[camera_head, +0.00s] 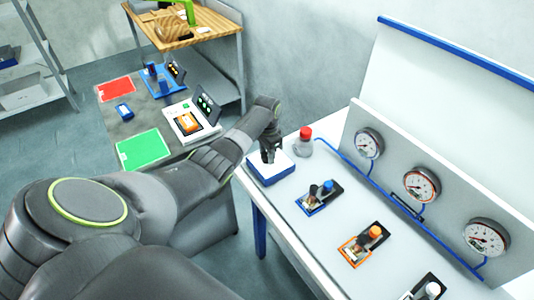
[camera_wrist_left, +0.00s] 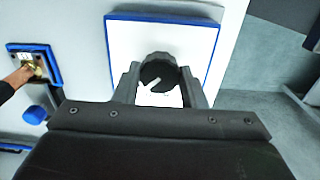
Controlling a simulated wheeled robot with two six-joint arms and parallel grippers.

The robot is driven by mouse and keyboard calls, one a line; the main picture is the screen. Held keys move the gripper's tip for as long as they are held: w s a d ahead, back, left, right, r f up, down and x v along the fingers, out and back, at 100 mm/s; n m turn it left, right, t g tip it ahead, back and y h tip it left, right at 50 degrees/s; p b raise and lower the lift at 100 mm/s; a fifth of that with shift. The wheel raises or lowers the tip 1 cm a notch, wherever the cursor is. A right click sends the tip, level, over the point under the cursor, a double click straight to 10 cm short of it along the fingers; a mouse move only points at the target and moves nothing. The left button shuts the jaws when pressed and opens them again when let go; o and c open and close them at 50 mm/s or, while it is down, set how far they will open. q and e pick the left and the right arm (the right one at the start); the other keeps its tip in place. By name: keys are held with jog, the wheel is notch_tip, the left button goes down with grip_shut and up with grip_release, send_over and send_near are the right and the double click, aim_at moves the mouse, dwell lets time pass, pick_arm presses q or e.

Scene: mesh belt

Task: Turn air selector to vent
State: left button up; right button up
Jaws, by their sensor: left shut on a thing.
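The air selector is a dark round knob (camera_wrist_left: 158,72) with a white pointer mark, on a white plate with a blue edge (camera_wrist_left: 207,18). In the left wrist view the pointer slants from upper right to lower left. The plate (camera_head: 262,174) also shows at the bench's left end in the head view. My left gripper (camera_head: 268,157) is over the plate, its fingers on either side of the knob and shut on it; it also shows in the left wrist view (camera_wrist_left: 160,84). The vent marking cannot be read. My right gripper is not in view.
Blue (camera_head: 319,197) and orange (camera_head: 363,244) valve units lie to the right. Several gauges (camera_head: 369,143) line the back panel. A separate bench (camera_head: 125,127) with coloured mats stands at left.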

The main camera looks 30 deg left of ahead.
pick_arm(q)
jog(key=o, duration=1)
jog(key=shift+r, duration=0.15)
jog(key=shift+r, duration=8.6)
jog(key=shift+f, duration=0.15)
